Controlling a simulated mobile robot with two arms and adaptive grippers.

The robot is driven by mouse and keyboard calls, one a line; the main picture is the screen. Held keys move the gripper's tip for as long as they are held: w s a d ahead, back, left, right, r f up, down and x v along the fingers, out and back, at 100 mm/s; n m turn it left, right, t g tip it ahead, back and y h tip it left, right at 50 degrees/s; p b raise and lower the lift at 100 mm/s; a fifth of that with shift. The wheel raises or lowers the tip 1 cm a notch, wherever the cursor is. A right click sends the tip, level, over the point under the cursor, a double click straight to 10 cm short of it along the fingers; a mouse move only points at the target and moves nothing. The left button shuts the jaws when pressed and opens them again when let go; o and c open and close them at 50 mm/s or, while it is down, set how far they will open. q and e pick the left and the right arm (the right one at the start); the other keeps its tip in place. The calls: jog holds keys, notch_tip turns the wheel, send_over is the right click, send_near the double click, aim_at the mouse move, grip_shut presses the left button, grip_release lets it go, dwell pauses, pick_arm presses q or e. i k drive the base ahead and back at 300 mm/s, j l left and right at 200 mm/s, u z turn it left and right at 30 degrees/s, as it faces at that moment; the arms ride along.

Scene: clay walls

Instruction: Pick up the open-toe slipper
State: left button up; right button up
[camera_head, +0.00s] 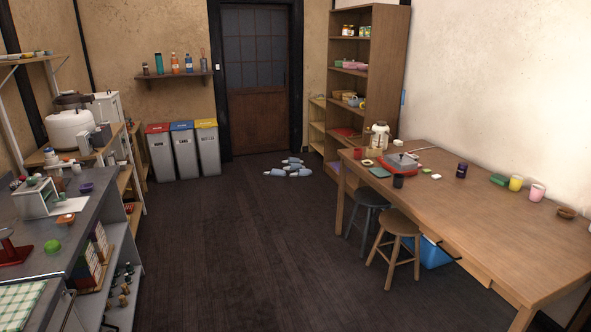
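Several small light blue-grey slippers (299,173) lie close together on the dark wooden floor in front of the door, far ahead of me and a little right of the middle. They are too small at this distance to tell which one is open-toed. Neither of my grippers shows in the head view.
A counter (100,218) with shelves runs along the left. A wooden table (480,210) stands on the right, with two stools (396,240) at its side. Three bins (184,150) and a tall bookcase (365,85) flank the door (256,110). The middle floor (240,240) is clear.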

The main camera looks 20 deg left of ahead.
aim_at(292, 166)
jog(key=i+j+u, duration=0.3)
jog(key=i, duration=0.7)
jog(key=i+u, duration=0.3)
jog(key=i, duration=5.9)
